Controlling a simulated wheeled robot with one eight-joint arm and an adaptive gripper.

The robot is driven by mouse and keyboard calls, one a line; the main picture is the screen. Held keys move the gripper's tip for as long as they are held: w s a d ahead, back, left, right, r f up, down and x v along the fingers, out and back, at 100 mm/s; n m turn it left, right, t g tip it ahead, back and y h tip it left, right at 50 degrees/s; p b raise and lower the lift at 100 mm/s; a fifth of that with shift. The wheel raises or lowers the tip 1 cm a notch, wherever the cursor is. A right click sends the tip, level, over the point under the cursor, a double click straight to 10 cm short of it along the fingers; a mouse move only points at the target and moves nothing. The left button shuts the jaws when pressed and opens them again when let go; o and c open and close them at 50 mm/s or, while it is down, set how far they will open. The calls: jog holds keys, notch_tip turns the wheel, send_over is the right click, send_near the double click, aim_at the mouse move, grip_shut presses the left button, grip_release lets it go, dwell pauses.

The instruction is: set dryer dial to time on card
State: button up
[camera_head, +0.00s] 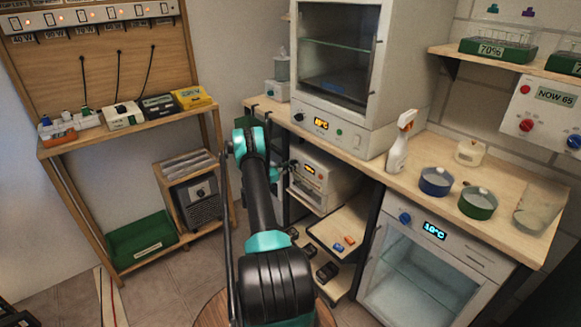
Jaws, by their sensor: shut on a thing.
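A small white appliance (335,178) with an orange display (310,170) stands on a shelf under the counter; I take it to be the dryer. Its display is too small to read. My gripper (287,165) shows as a small dark shape at the left of its front, partly hidden by my arm. It is shut at the place of the dial, which it covers, so the dial's setting cannot be seen. I cannot make out a card with a time.
A tall glass-doored cabinet (334,55) stands on the counter above, beside a spray bottle (400,145) and blue (436,181) and green (478,203) pots. A glass-fronted cooler (420,275) is at right. A wooden rack (60,150) stands left. Floor (190,275) is open between.

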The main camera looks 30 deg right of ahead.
jog(key=shift+m, duration=0.3)
jog(key=m, duration=2.2)
jog(key=shift+a+m, duration=0.1)
jog(key=shift+m, duration=0.3)
jog(key=o, duration=1.2)
jog(key=shift+c, duration=0.2)
jog(key=s+a, duration=0.1)
jog(key=a, duration=1.1)
